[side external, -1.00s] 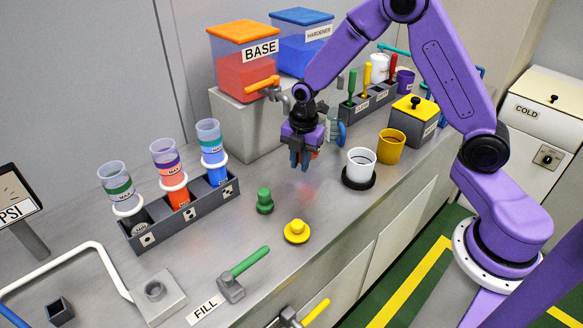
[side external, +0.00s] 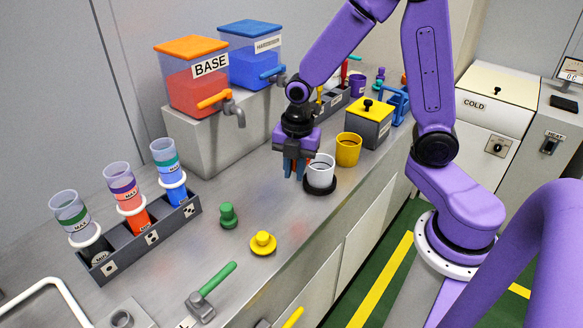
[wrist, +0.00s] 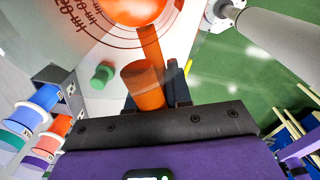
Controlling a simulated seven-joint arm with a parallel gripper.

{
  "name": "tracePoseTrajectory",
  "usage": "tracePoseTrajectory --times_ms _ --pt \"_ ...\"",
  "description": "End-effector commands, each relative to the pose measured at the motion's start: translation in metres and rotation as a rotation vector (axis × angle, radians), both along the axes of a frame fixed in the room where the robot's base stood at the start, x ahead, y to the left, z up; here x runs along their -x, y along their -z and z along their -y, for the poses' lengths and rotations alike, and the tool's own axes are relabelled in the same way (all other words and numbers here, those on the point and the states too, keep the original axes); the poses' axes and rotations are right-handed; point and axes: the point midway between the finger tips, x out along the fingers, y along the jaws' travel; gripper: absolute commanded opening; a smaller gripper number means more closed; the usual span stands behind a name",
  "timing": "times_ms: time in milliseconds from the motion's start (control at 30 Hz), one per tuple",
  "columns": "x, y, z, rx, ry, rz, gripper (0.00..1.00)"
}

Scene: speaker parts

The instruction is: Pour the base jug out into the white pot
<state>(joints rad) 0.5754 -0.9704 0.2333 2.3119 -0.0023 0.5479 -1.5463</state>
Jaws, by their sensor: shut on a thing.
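My gripper (side external: 296,168) points down just left of the white pot (side external: 321,172), which stands upright on a black round base. In the wrist view my gripper (wrist: 157,96) is shut on the orange handle (wrist: 147,86) of the base jug. The jug (wrist: 132,8), cut off by the top edge there, shows orange-red contents and dark scale marks. The pot's inside is not clearly seen.
A yellow cup (side external: 348,150) and a yellow-lidded box (side external: 371,122) stand behind the pot. A green peg (side external: 228,215) and a yellow knob (side external: 263,243) are in front. A rack of cups (side external: 140,240) stands left. The BASE tank (side external: 192,85) is behind.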

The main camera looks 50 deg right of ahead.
Motion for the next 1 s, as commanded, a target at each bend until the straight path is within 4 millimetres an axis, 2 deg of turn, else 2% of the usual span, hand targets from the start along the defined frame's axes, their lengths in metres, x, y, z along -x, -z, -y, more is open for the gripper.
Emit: tracePoseTrajectory --times_ms 233,367,700,1000 --pt "-0.002 0.001 -0.001 0.000 0.009 0.000 0.00" --pt "-0.013 0.005 -0.005 -0.001 0.062 -0.005 0.00" --pt "-0.071 0.034 -0.021 -0.008 0.380 -0.022 0.00" --pt "-0.113 0.069 -0.030 -0.011 0.682 -0.040 0.00"
